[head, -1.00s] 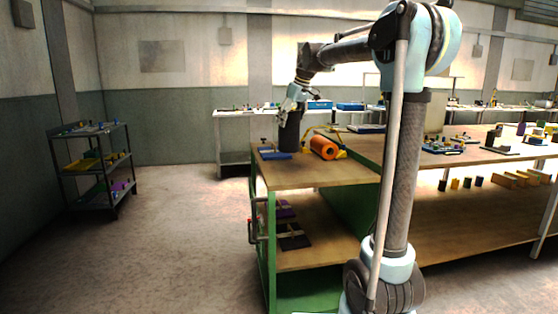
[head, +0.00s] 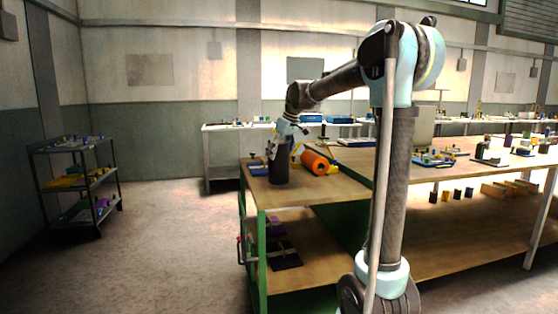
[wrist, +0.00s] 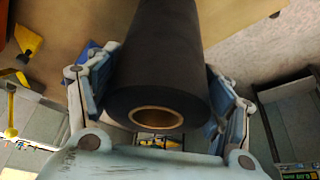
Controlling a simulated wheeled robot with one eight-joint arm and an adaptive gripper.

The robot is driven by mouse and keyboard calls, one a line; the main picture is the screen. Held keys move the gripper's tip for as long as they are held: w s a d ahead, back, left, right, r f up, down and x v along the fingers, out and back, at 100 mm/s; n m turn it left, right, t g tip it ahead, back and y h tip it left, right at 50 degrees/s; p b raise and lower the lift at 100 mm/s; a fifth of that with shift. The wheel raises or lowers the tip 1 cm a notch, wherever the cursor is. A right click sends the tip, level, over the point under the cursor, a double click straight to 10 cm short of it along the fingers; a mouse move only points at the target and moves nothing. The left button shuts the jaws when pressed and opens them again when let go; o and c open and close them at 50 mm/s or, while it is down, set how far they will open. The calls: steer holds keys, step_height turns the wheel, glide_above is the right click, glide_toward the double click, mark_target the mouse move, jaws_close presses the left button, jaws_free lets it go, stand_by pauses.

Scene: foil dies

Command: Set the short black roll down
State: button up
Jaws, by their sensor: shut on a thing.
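The short black roll (head: 279,167) stands upright at the near left corner of the wooden-topped green bench (head: 305,190). Its lower end looks to be at or just above the bench top; I cannot tell if it touches. My gripper (head: 283,140) is above it, shut on its upper part. In the wrist view the black roll (wrist: 160,60) lies between the two fingers of my gripper (wrist: 160,110), its hollow tan-rimmed end facing the camera.
An orange roll (head: 314,163) lies on the bench just right of the black roll. A dark shelf cart (head: 75,180) stands far left. The bench top in front of the black roll is clear.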

steer(key=shift+f, duration=1.25)
steer(key=o, duration=2)
steer(key=shift+f, duration=0.1)
steer(key=v, duration=1.2)
steer(key=s+d+f+m+h, duration=0.1)
steer(key=s+d+f+m, duration=0.2)
steer(key=s+d+f, duration=0.3)
steer(key=s+d+f+m+h, duration=0.1)
steer(key=s+d+f+m, duration=0.2)
steer(key=s+d+f, duration=0.4)
steer(key=s+d+f+m+h, duration=0.1)
steer(key=s+d+f+m, duration=0.2)
steer(key=s+f, duration=1.8)
steer(key=shift+s+d+f+m+g+h, duration=0.1)
steer(key=shift+s+d+m+g+h, duration=0.1)
steer(key=shift+s+d, duration=0.85)
steer(key=shift+s+d+f+m+g+h, duration=0.1)
steer(key=shift+s+d+m, duration=0.1)
steer(key=shift+s+d, duration=0.8)
